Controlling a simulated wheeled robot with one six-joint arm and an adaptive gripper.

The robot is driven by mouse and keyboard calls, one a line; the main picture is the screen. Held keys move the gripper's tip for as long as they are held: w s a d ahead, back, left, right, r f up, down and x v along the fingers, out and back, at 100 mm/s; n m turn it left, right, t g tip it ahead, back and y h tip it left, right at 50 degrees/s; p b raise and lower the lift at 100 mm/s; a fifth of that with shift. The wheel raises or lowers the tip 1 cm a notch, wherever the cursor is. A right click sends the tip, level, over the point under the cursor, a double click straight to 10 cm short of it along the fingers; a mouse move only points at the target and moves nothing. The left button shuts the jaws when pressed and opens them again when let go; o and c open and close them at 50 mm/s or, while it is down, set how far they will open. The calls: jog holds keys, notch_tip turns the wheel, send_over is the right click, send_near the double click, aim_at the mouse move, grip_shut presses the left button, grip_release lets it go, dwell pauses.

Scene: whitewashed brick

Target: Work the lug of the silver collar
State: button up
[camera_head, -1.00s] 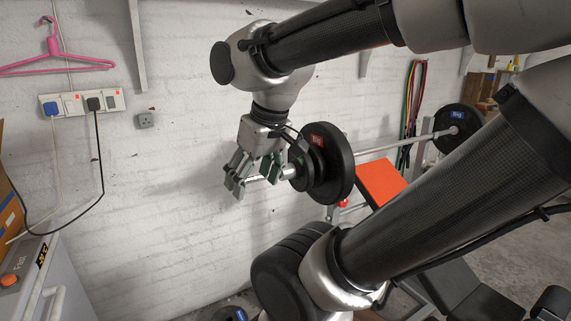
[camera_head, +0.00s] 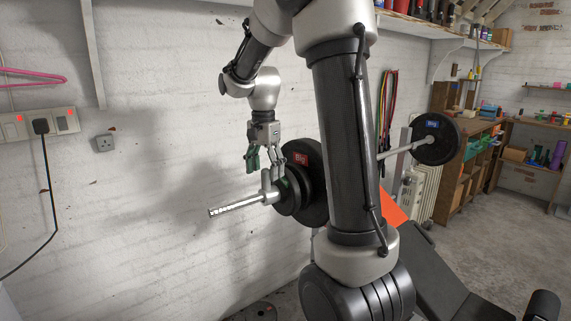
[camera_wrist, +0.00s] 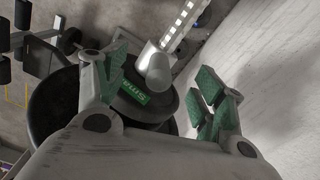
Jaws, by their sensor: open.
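The silver collar (camera_head: 270,196) sits around the near sleeve of the barbell (camera_head: 234,207), up against the outer black plate. Its lug (camera_head: 266,179) stands up from the collar; in the wrist view the lug (camera_wrist: 157,72) points toward the camera as a rounded stub. My gripper (camera_head: 265,164) points down just above the collar, with green-padded fingers. In the wrist view my gripper (camera_wrist: 160,80) is open, its fingers apart on either side of the lug, and it holds nothing. I cannot tell whether a finger touches the lug.
Black weight plates (camera_head: 312,175) are right beside the collar. A white brick wall (camera_head: 150,200) runs close behind the bar. Resistance bands (camera_head: 386,105) hang on the wall. Free room lies left of the sleeve.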

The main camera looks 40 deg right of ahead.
aim_at(267, 190)
jog(key=shift+w+d+r+m, duration=0.15)
jog(key=shift+d+r+m, duration=0.1)
jog(key=shift+m, duration=1.25)
jog(key=shift+f, duration=0.15)
notch_tip(267, 190, down, 8)
jog(key=shift+r, duration=0.25)
jog(key=c, duration=1.2)
